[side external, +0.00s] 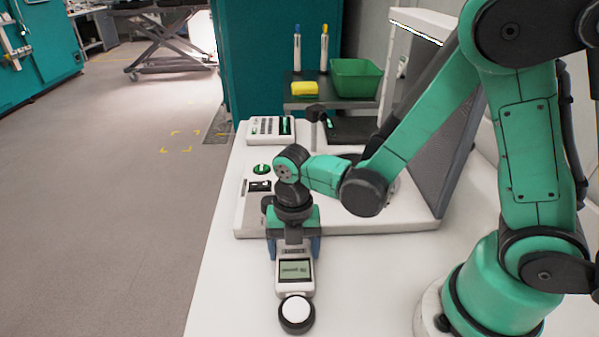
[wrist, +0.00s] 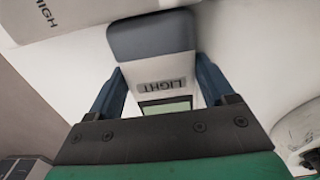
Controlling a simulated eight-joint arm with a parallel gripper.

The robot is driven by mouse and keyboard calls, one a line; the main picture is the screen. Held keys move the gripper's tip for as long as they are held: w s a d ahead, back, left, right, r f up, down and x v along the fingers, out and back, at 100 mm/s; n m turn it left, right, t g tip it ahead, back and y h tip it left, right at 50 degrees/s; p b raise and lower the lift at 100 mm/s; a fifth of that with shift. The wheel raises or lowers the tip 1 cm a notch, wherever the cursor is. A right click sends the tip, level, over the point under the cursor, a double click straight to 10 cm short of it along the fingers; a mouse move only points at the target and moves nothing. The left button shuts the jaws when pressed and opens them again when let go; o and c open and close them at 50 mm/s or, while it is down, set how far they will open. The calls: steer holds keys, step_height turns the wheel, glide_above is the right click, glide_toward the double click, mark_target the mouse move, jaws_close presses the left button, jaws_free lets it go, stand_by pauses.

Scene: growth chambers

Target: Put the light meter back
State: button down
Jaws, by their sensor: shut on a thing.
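The light meter (side external: 293,272) is a white hand-held unit with a greenish display and a round white sensor disc in a black ring at its lower end. My gripper (side external: 293,248) is shut on its body, with one blue finger on each side. In the side view the disc end points toward the camera, over the white bench. Its height above the bench is unclear. In the wrist view the light meter (wrist: 162,72) shows a "LIGHT" label, a dark grey-blue end and part of the display between the fingers. The disc is hidden there.
A white instrument base (side external: 340,222) with a green button and dark switch lies behind my gripper. A white keypad box (side external: 268,131) stands farther back. A dark shelf (side external: 330,102) carries a green bin (side external: 354,80), yellow block (side external: 304,89) and two bottles. The front bench (side external: 240,300) is clear.

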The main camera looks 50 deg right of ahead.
jaws_free()
steer(key=shift+f, duration=0.15)
step_height(320, 180, up, 12)
steer(key=d+m+t, duration=0.3)
steer(key=m, duration=1)
steer(key=s+d+r+m+t, duration=0.1)
steer(key=d+m+t, duration=0.2)
steer(key=m, duration=1.1)
steer(key=shift+r+t, duration=0.3)
steer(key=shift+t, duration=0.3)
steer(key=shift+s, duration=0.1)
